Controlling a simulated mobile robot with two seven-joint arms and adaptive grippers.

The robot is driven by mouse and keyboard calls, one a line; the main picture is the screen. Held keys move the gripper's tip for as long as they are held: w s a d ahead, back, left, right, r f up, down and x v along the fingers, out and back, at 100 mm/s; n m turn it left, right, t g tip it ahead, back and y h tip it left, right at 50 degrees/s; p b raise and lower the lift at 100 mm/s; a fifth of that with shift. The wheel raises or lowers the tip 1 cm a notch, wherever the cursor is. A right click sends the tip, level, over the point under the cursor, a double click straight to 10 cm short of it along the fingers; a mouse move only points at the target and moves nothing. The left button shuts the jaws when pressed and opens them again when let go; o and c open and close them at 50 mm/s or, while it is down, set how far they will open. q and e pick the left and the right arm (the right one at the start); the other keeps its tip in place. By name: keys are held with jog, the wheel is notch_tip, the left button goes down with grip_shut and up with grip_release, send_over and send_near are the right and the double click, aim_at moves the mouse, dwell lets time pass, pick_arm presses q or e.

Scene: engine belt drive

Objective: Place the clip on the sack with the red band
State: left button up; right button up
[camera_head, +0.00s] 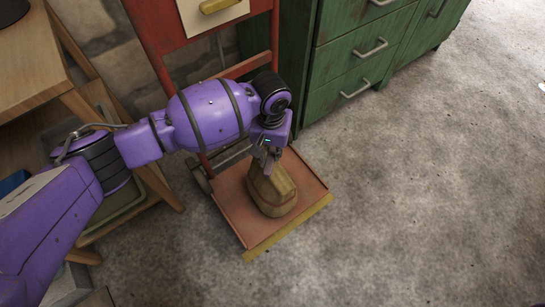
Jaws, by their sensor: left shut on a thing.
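A tan-brown sack (271,192) stands on the red plate of a hand truck. I cannot tell whether the held thing touches the sack. My right gripper is not in view.
The red hand truck (319,183) has a yellow front edge and an upright frame behind the plate. A green drawer cabinet (335,62) stands behind it. A wooden table (28,62) and shelf are at the left. The concrete floor at the right is clear.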

aim_at(272, 152)
pick_arm(q)
jog(key=shift+w+d+f+b, duration=0.15)
jog(key=shift+w+f+b, duration=0.2)
jog(key=shift+f, duration=0.1)
notch_tip(272, 152, down, 4)
jog(key=shift+w+r+b, duration=0.1)
jog(key=shift+r+b, duration=0.15)
jog(key=shift+b, duration=0.5)
jog(key=shift+r, duration=0.15)
jog(key=o, duration=0.9)
jog(key=shift+f, duration=0.2)
jog(key=shift+r, duration=0.2)
notch_tip(272, 152, up, 11)
jog(key=p, duration=0.5)
jog(key=shift+r, duration=0.5)
